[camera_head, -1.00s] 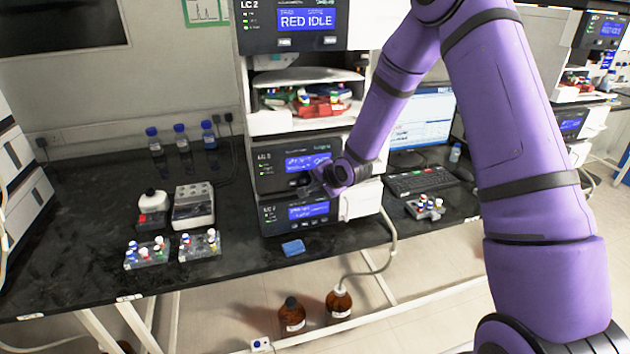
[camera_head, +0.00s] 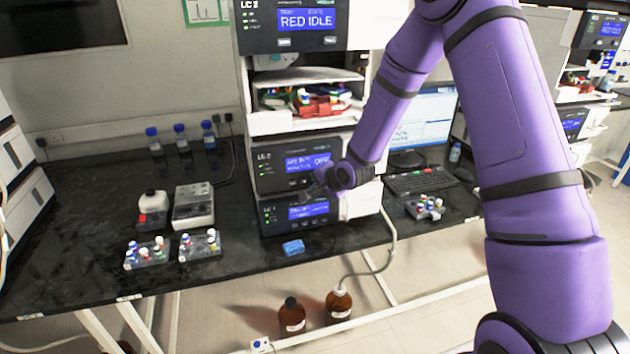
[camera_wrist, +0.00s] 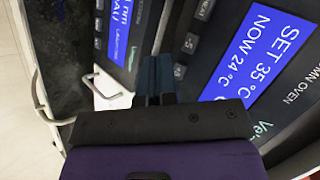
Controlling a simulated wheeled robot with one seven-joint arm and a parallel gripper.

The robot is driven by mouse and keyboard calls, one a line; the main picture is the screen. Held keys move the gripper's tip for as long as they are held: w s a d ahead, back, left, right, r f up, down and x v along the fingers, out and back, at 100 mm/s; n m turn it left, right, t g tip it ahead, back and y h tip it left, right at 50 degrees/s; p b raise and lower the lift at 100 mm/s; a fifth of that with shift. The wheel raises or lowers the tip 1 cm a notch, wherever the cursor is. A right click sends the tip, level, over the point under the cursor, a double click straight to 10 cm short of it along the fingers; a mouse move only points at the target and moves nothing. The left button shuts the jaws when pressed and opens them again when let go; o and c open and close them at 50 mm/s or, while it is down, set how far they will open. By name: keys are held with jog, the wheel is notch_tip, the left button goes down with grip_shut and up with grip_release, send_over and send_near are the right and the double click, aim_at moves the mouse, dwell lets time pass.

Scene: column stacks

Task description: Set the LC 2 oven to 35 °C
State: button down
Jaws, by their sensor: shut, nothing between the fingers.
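The oven is the middle module (camera_head: 268,180) of the LC 2 stack in the head view. Its blue display shows sideways in the wrist view (camera_wrist: 262,55) and reads SET 35 °C, NOW 24 °C. Small dark buttons (camera_wrist: 190,42) sit along the panel below the display, one marked with a 5. My gripper (camera_head: 314,190) is shut and empty in front of the lower part of the oven panel. In the wrist view its fingertips (camera_wrist: 157,62) are close to the buttons; I cannot tell whether they touch.
The bottom module (camera_head: 270,216) has its own display, below my gripper. Vial racks (camera_head: 148,253) stand at left. A tube (camera_head: 390,240) hangs at right, and brown bottles (camera_head: 339,303) stand on the floor.

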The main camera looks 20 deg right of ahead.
jog(key=shift+s, duration=0.1)
jog(key=shift+s, duration=2.45)
jog(key=s+d+r+n+g+h, duration=0.1)
jog(key=s+d+r+n, duration=0.1)
jog(key=s+r, duration=0.35)
jog(key=s+d+r+n+h, duration=0.2)
jog(key=r, duration=0.7)
jog(key=s+d+r+n+g+h, duration=0.1)
jog(key=s+d+r+n, duration=0.1)
jog(key=s+r, duration=0.35)
jog(key=s+r+n, duration=0.1)
jog(key=s+r, duration=0.3)
jog(key=s, duration=0.3)
jog(key=s+d+r+n+g, duration=0.1)
jog(key=s+r+n, duration=0.1)
jog(key=s, duration=0.6)
jog(key=s+r+n, duration=0.2)
jog(key=s+r, duration=0.3)
jog(key=s, duration=0.2)
jog(key=shift+s+d+r+g, duration=0.2)
jog(key=shift+r+g, duration=0.1)
jog(key=shift+g, duration=0.1)
